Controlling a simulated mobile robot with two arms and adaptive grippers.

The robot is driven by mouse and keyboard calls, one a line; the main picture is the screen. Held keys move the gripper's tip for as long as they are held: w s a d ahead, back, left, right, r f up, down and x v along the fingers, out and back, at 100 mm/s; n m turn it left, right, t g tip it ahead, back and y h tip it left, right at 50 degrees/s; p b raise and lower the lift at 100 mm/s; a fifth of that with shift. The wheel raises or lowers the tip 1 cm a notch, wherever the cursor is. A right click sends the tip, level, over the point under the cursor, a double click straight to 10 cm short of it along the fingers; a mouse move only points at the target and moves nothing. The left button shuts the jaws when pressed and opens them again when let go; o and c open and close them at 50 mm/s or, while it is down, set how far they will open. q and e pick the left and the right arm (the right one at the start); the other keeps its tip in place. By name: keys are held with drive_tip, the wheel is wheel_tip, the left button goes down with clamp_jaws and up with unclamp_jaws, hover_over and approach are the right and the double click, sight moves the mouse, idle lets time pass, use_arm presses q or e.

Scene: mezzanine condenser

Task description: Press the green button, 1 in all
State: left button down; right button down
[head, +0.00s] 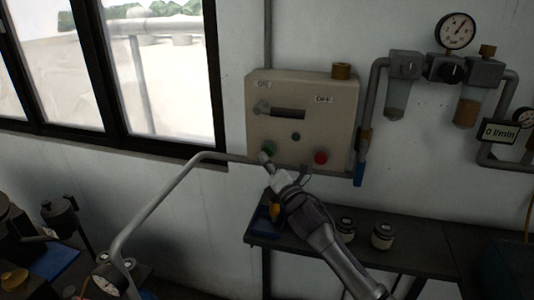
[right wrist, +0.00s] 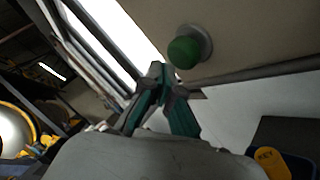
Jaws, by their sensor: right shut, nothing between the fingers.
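The green button (head: 268,149) is at the lower left of a beige control box (head: 340,125) on the wall. In the right wrist view the green button (right wrist: 185,52) is a round cap on a grey collar. My right gripper (head: 265,160) is just below the button in the head view, partly in front of its lower edge. In the right wrist view the shut, empty fingertips (right wrist: 160,76) are below and left of the button, with a small gap in the picture. Contact does not show. My left gripper is not in view.
A bent grey pipe (head: 160,200) runs up toward the gripper. Below is a dark shelf (head: 430,239) with two jars and a yellow key tag (right wrist: 270,160).

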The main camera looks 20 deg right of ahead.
drive_tip(key=shift+w+d, duration=0.25)
drive_tip(key=shift+w, duration=0.05)
drive_tip(key=shift+w+d, duration=0.3)
drive_tip(key=shift+w, duration=0.15)
idle(1.0)
drive_tip(key=shift+s, duration=0.1)
drive_tip(key=shift+s+a, duration=0.55)
drive_tip(key=shift+s, duration=0.2)
drive_tip(key=s+a, duration=0.1)
drive_tip(key=s, duration=0.1)
drive_tip(key=s+a+p, duration=0.1)
drive_tip(key=s, duration=0.1)
drive_tip(key=shift+a, duration=0.4)
idle(0.5)
